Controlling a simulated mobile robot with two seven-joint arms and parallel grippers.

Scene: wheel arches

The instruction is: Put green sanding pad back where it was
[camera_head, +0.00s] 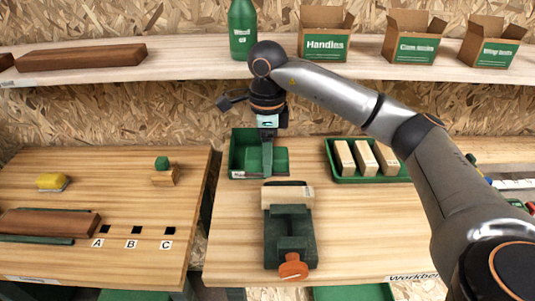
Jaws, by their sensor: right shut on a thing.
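My right gripper (267,142) points down over a green open bin (238,150) at the back left of the workbench. It is shut on a green piece (267,160), which looks like the green sanding pad. The piece is low within the bin's outline, and I cannot tell whether it touches the bottom. A flat green area (281,160) shows beside it in the bin; the similar colours make the edges hard to separate. My left gripper is not in view.
A green vise (290,232) with an orange knob stands just in front of the bin. A green tray (385,179) of wooden blocks is to the right. The left table holds a yellow pad (52,181) and a green-topped wooden block (163,172). A shelf (190,62) runs behind.

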